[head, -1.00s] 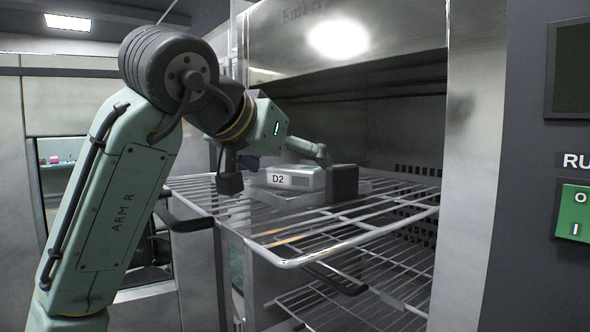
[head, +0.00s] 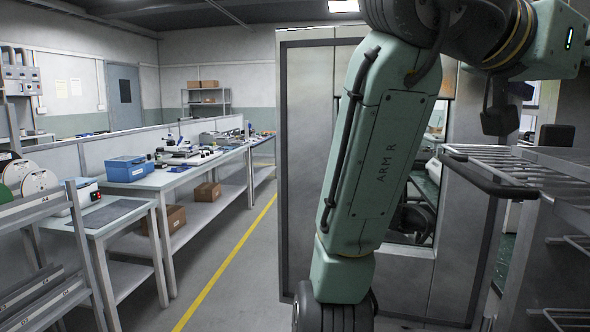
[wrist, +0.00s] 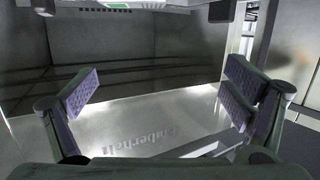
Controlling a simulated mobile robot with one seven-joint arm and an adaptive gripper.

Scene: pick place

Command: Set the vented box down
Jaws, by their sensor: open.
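My gripper (head: 528,128) is at the upper right of the head view, above the near edge of the wire rack (head: 515,168). In the wrist view my gripper (wrist: 163,95) has its two purple-padded fingers spread wide, with nothing between them. The vented box does not show in either present view. The visible part of the rack is bare, and the picture's right edge cuts the rack off.
A long workbench (head: 165,178) with a blue case (head: 127,168) and other gear stands left. A yellow line (head: 225,265) runs along the clear floor beside it. A brushed metal panel with lettering (wrist: 185,130) faces the wrist camera.

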